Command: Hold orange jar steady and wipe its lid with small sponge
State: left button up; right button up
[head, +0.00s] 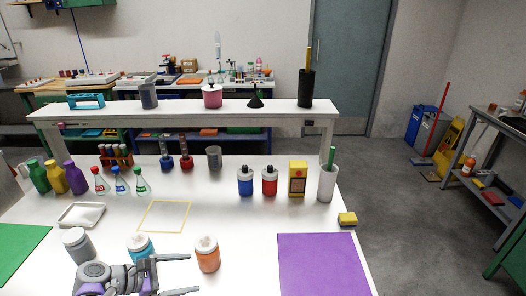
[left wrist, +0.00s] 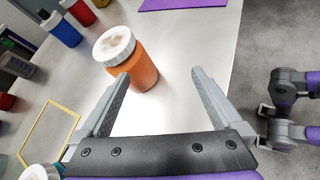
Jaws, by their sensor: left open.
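The orange jar (head: 207,258) stands upright on the white table, its white lid (head: 206,241) marked with a brownish smudge. It also shows in the left wrist view (left wrist: 143,72), just beyond my fingertips and nearer the left finger. My left gripper (head: 188,273) is open and empty, pointing at the jar from the left; the fingers look apart from it. A small yellow block with a dark top, seemingly the sponge (head: 347,219), lies at the table's right edge. Grey and purple links, seemingly my right arm, show at the right of the left wrist view; its jaw state is unclear.
A teal jar (head: 140,248) and a grey jar (head: 77,246) stand left of the orange jar, close to my left arm. A purple mat (head: 322,262) lies right of it. Blue and red bottles, a yellow box and a white cup (head: 327,184) stand behind.

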aim_at(205, 258)
pick_arm(q)
jog(key=w+a+n, duration=0.1)
jog(key=w+a+f+n+t+h+b, duration=0.1)
jog(key=a, duration=0.1)
jog(key=w+a+f+n+h+b, duration=0.1)
jog(key=shift+a+f+n, duration=0.15)
jog(key=shift+a+n, duration=0.1)
jog(key=shift+n, duration=0.05)
jog(key=shift+t, duration=0.3)
jog(key=b+x, duration=0.1)
jog(key=x, duration=0.8)
jog(key=shift+w+d+f+b, duration=0.1)
jog(key=shift+w+d+b, duration=0.2)
jog(key=shift+b, duration=0.1)
pick_arm(e)
notch_tip(205, 258, down, 5)
jog(key=shift+s, duration=0.1)
pick_arm(q)
jog(key=c, duration=0.7)
